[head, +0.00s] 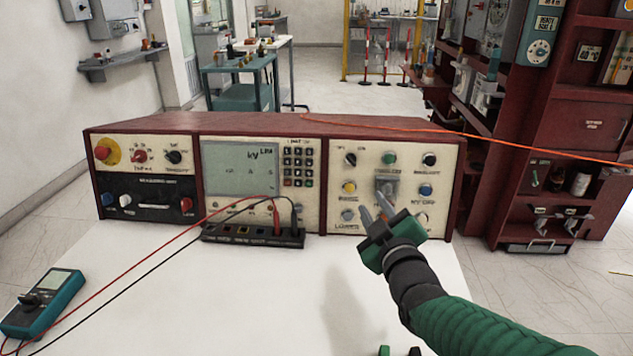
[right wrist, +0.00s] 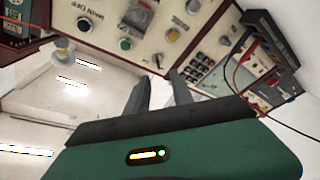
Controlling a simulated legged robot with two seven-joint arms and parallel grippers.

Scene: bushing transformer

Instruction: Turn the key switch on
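The right panel (head: 330,205) of the red-cased console carries several knobs and buttons. I cannot tell for sure which is the key switch; a grey metallic block (head: 386,187) sits mid-panel and may be it, with a similar block in the right wrist view (right wrist: 138,13). My right gripper (head: 376,209) is in front of this panel, below and slightly left of that block. Its two fingers are apart in the right wrist view (right wrist: 160,84), with nothing seen between them. Contact with the panel cannot be told. My left gripper is not clearly in view.
A white table (head: 230,290) extends in front of the console, mostly clear. A teal multimeter (head: 42,303) lies at left, with red and black leads running to a black terminal strip (head: 252,236). A red shelf rack (head: 560,160) stands at right. An orange cable crosses the console's top.

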